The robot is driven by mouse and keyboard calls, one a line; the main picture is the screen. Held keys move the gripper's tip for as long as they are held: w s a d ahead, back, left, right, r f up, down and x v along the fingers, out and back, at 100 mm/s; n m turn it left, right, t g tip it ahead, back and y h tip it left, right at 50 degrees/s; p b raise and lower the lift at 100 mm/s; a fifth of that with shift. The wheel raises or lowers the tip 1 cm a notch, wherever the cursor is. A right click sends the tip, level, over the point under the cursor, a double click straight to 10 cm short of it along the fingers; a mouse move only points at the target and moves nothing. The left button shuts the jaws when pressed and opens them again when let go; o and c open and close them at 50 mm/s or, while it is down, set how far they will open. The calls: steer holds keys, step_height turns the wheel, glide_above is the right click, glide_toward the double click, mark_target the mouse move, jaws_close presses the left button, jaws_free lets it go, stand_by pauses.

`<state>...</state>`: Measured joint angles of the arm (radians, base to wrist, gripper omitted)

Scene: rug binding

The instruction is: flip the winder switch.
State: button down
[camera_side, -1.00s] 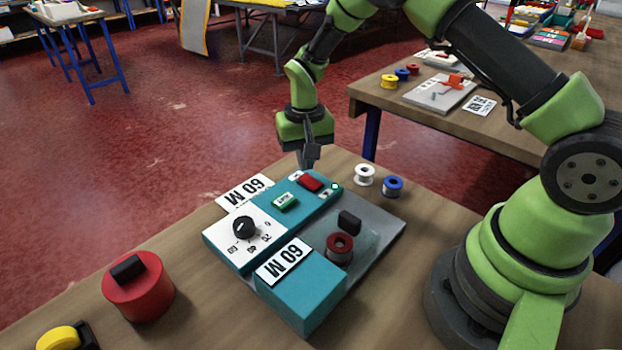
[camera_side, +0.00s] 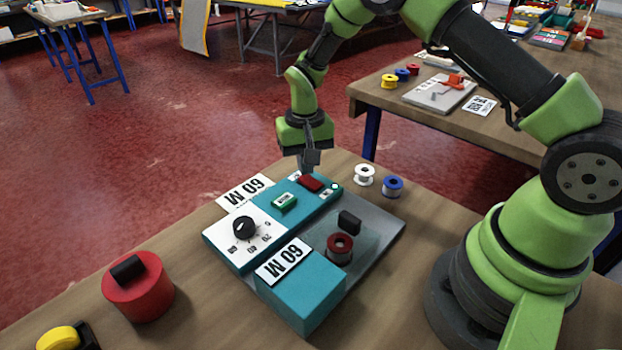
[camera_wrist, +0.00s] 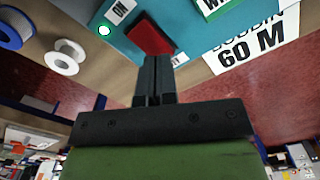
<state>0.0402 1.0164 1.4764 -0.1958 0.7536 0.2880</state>
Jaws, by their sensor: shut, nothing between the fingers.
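The winder (camera_side: 315,207) is a teal box on a grey base on the table. Its red rocker switch (camera_side: 310,183) sits at the far end of the top, and also shows in the wrist view (camera_wrist: 150,38) with an "ON" label on one side. A small pale lamp (camera_side: 335,186) is beside it. My gripper (camera_side: 306,168) is shut and empty, pointing down at the switch's far side. In the wrist view its fingertips (camera_wrist: 157,62) reach the red switch's edge. I cannot tell whether they touch it.
A black dial (camera_side: 243,227) and green button (camera_side: 285,202) are on the same panel. A white spool (camera_side: 364,175) and blue spool (camera_side: 392,187) stand to the right. A dark red spool (camera_side: 339,248) sits on the grey base. A red cylinder (camera_side: 140,290) is front left.

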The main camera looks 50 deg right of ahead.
steer(key=shift+f, duration=0.75)
steer(key=shift+r, duration=3.55)
steer(key=shift+r, duration=0.1)
step_height(320, 180, up, 7)
steer(key=t, duration=0.1)
glide_above(310, 184)
steer(key=s+a+r+t, duration=0.1)
steer(key=s+r+t, duration=0.1)
steer(key=s+r, duration=0.55)
steer(key=s+a+r+n+t+y, duration=0.2)
steer(key=s+r+t, duration=0.2)
steer(key=s, duration=0.9)
steer(key=shift+s+a+r, duration=0.2)
steer(key=shift+s+r, duration=0.1)
steer(key=shift+r, duration=0.5)
